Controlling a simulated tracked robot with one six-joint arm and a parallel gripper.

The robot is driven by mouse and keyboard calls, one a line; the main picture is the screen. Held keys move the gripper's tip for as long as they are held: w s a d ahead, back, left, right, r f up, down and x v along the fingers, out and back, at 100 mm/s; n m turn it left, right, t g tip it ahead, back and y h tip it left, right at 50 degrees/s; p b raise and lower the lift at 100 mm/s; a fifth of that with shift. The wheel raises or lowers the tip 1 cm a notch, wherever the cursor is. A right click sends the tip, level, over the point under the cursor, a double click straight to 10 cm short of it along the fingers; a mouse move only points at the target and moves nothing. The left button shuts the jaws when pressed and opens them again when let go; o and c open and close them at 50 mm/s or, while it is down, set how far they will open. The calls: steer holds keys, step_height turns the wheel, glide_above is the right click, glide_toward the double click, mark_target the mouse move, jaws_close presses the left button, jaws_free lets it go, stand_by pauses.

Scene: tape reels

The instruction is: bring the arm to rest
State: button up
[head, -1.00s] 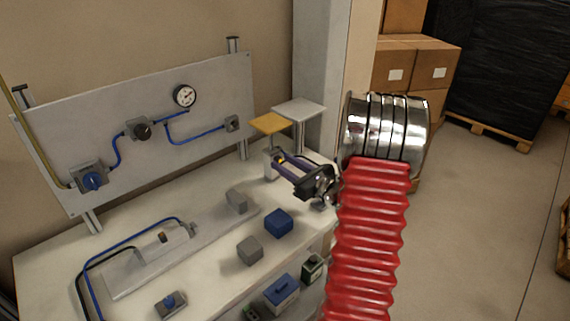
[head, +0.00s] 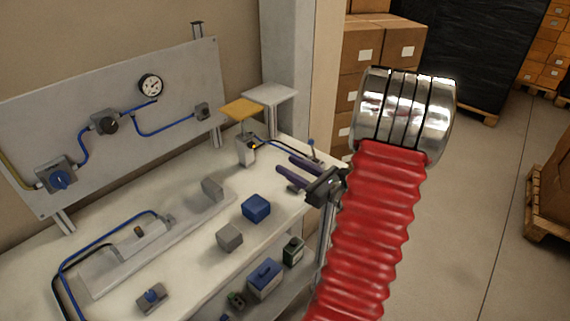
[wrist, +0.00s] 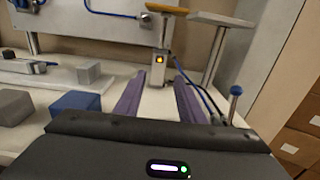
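My gripper (head: 292,173) has two purple fingers that stand apart with nothing between them. It is above the right end of the white workbench (head: 180,262), beside my red bellows-covered arm. In the wrist view the two fingers (wrist: 159,97) are spread, and bench surface shows between them. Ahead of them stands a small grey post with a lit orange button (wrist: 160,60), which also shows in the head view (head: 247,150). The post is apart from the fingers.
A yellow plate (head: 241,109) and a pale plate (head: 271,94) stand on posts at the bench's back right. A blue block (head: 256,208) and grey block (head: 230,237) lie on the bench. A gauge panel (head: 120,120) stands behind.

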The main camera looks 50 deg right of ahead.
stand_by(0.6)
steer(key=w+a+r+n+g+y, duration=0.1)
steer(key=a+n+y, duration=0.1)
steer(key=a, duration=0.2)
steer(key=w+a+r+n+g+y, duration=0.1)
steer(key=a+n+y, duration=0.1)
steer(key=a, duration=0.3)
steer(key=w+a+r+n+g+y, duration=0.1)
steer(key=w+a+n+y, duration=0.1)
steer(key=a, duration=0.3)
steer(key=shift+a+n, duration=0.1)
steer(key=shift+n, duration=0.6)
steer(key=s+a+n+g, duration=0.2)
steer(key=a+n+g, duration=0.1)
steer(key=a+n, duration=0.3)
steer(key=s+a+n+g+y, duration=0.1)
steer(key=s+a+n+g, duration=0.25)
steer(key=a, duration=0.45)
steer(key=s+a+n+g, duration=0.1)
steer(key=a+n+g, duration=0.3)
steer(key=a, duration=0.3)
steer(key=s+a+r+n+t+h, duration=0.1)
steer(key=s+r+n+h, duration=0.5)
steer(key=n, duration=0.8)
steer(key=shift+s+a+n+h, duration=0.35)
steer(key=shift+s+a+h, duration=0.15)
steer(key=shift+s+h, duration=0.4)
steer(key=shift+s, duration=0.15)
steer(key=shift+c, duration=0.6)
